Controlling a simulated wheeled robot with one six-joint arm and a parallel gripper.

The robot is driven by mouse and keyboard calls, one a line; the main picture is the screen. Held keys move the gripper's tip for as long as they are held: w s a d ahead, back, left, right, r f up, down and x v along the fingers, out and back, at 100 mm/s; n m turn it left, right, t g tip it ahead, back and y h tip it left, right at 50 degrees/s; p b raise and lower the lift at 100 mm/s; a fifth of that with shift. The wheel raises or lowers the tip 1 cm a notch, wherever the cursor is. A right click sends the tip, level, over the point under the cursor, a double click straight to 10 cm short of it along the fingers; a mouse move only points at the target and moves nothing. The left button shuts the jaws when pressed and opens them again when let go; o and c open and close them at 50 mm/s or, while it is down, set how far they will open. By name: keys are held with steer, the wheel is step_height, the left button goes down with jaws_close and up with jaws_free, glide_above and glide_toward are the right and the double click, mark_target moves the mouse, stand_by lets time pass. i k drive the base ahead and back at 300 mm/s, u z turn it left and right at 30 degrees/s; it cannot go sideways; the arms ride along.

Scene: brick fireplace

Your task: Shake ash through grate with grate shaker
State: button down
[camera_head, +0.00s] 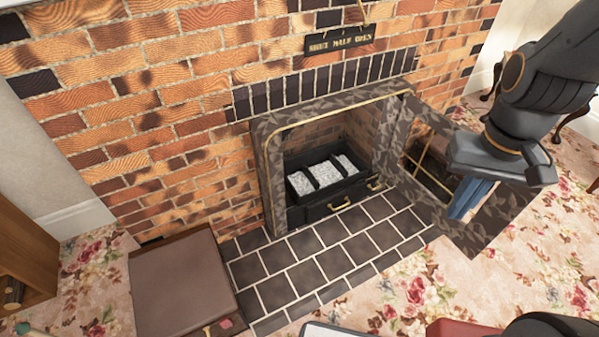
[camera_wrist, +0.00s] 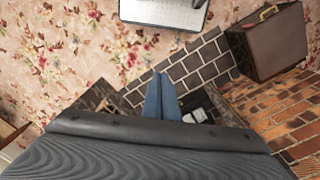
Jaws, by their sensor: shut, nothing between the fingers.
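The black grate (camera_head: 308,213) sits inside the open fireplace, with pale grey ash (camera_head: 326,173) lying in sections on top. Its front carries two brass handles (camera_head: 339,205), one at the middle and one near the right end. I cannot tell whether either is the grate shaker. In the wrist view part of the ash (camera_wrist: 198,115) shows just right of my fingers. My gripper (camera_head: 461,214) has blue fingers, shut and empty, pointing down to the right of the grate, in front of the open patterned door. The blue fingers also show in the wrist view (camera_wrist: 160,78).
The patterned door (camera_head: 470,232) stands swung open at the right of the fireplace. A brown case (camera_head: 180,280) lies left of the dark tiled hearth (camera_head: 300,262). A lettered plate (camera_head: 339,40) is on the brick wall above. Floral carpet in front is partly clear.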

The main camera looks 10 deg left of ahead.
mark_target(376, 181)
steer(key=z, duration=0.1)
steer(key=k, duration=0.45)
steer(key=z, duration=0.1)
steer(key=i, duration=1.45)
steer(key=u, duration=0.4)
